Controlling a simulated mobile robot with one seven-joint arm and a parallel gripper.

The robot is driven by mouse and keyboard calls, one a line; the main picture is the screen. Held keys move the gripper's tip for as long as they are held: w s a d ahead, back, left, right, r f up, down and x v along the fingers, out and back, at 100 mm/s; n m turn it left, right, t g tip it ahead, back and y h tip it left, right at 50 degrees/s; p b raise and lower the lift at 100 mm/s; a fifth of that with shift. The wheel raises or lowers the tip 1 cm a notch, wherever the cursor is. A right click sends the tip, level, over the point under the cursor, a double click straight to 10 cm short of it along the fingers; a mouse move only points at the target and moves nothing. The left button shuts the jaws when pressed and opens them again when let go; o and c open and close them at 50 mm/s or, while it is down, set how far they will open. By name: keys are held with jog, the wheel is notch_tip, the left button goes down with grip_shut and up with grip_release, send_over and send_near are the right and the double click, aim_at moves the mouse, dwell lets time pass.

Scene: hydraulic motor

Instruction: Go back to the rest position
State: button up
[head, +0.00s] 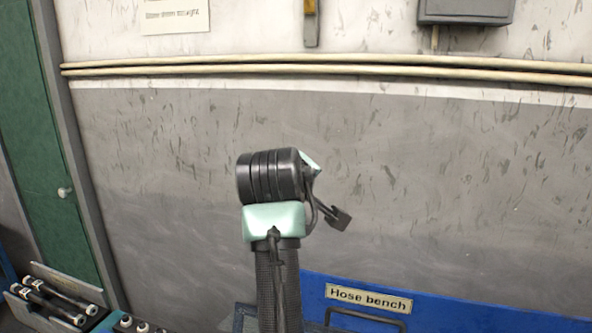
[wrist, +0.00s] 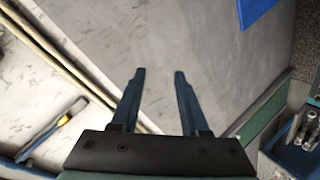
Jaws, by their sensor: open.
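My gripper (wrist: 158,75) shows in the wrist view with its two blue fingers apart and nothing between them. It points toward the scuffed grey wall. In the head view my arm stands raised in the middle, in front of the wall, and a dark gripper finger (head: 339,219) sticks out to its right. The rest of the gripper is hidden behind the arm's end there.
A blue bench (head: 450,312) labelled "Hose bench" stands low at the right. Trays with metal fittings (head: 50,300) are at the lower left, by a green door (head: 45,150). Pale pipes (head: 200,66) run along the wall. A grey box (head: 466,10) hangs above.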

jog(key=s+a+r+m+t+y, duration=0.1)
jog(key=s+r+m+t, duration=0.4)
jog(key=s+r+t, duration=0.55)
jog(key=s+r+m+t, duration=0.1)
jog(key=s+r+t, duration=0.1)
jog(key=s+r, duration=0.4)
jog(key=s+r+m+t+y, duration=0.1)
jog(key=s+r, duration=0.5)
jog(key=s, duration=0.6)
jog(key=shift+s+r+m+t, duration=0.4)
jog(key=shift+m+t, duration=0.15)
jog(key=shift+m, duration=0.15)
